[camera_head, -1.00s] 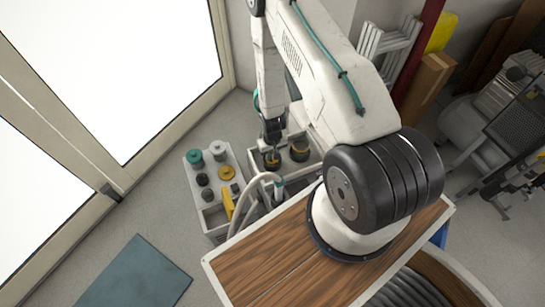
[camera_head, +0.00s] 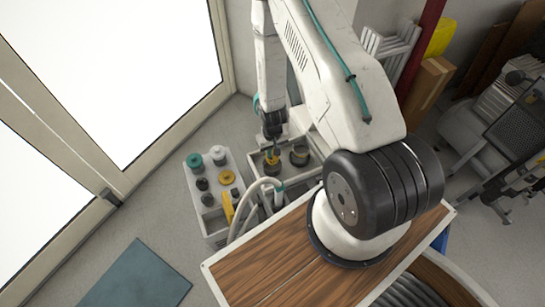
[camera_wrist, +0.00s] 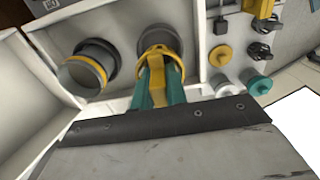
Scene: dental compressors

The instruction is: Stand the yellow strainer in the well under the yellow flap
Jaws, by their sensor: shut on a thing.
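My gripper (camera_wrist: 158,88) has teal fingers and is shut on the yellow strainer (camera_wrist: 154,52), gripping its upright yellow part. The strainer is at the mouth of a dark round well (camera_wrist: 148,28) in a white box. Its lower part is hidden, so I cannot tell how much of it is inside the well. In the head view, the strainer (camera_head: 271,155) shows as a small yellow patch under my gripper (camera_head: 272,147). To its left in the wrist view is a second dark round well (camera_wrist: 88,72) with a yellow-orange band. I cannot make out a yellow flap with certainty.
A grey-white tray (camera_head: 237,189) beside the box holds teal, grey, black and yellow round parts and a yellow bar (camera_head: 228,207). A pale hose (camera_head: 247,190) arches close to the box. A wood-topped table (camera_head: 255,270) stands in front. A blue mat (camera_head: 138,275) lies on the floor.

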